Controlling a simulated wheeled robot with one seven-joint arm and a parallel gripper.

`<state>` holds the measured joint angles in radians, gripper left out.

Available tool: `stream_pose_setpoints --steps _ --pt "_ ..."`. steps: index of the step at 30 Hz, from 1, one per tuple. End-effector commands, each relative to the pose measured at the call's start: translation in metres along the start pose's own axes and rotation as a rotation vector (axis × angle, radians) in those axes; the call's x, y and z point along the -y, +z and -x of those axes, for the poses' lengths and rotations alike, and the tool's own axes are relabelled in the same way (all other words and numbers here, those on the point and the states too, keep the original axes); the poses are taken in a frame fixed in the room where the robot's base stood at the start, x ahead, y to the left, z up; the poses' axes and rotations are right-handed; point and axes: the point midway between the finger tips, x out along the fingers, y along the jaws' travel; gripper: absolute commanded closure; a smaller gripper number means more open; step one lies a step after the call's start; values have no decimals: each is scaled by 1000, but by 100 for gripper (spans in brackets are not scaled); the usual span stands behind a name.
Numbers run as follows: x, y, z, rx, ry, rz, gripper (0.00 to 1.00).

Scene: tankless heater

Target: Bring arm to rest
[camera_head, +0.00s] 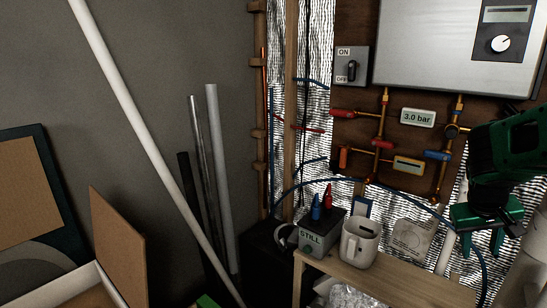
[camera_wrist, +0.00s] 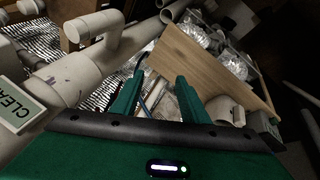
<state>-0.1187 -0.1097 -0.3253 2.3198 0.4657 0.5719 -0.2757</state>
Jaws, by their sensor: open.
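My gripper (camera_head: 487,226) hangs at the right of the head view, at the end of my green arm. It is in front of the foil-covered wall, below and right of the heater panel. In the wrist view my gripper (camera_wrist: 158,92) shows two green fingers spread apart with nothing between them. Beyond the fingers lie a wooden shelf and blue tubing.
White pipes (camera_wrist: 75,75) run close at the left of the wrist view. A wooden shelf (camera_head: 415,288) holds a white mug (camera_head: 361,242) and a grey box marked STILL (camera_head: 318,238). The heater (camera_head: 440,45), valves and gauge (camera_head: 418,118) are on the wall board.

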Motion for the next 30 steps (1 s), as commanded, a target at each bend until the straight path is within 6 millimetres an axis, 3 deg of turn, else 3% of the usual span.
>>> stream_pose_setpoints --steps 1,6,9,13,18,30 --pt "-2 25 6 34 -42 -45 59" --pt "7 106 28 160 -170 -165 59" --pt "16 148 42 228 -228 -219 59" --pt "26 190 56 298 -277 -267 59" --pt "35 217 65 344 -305 -292 59" --pt "36 220 66 350 -308 -294 59"
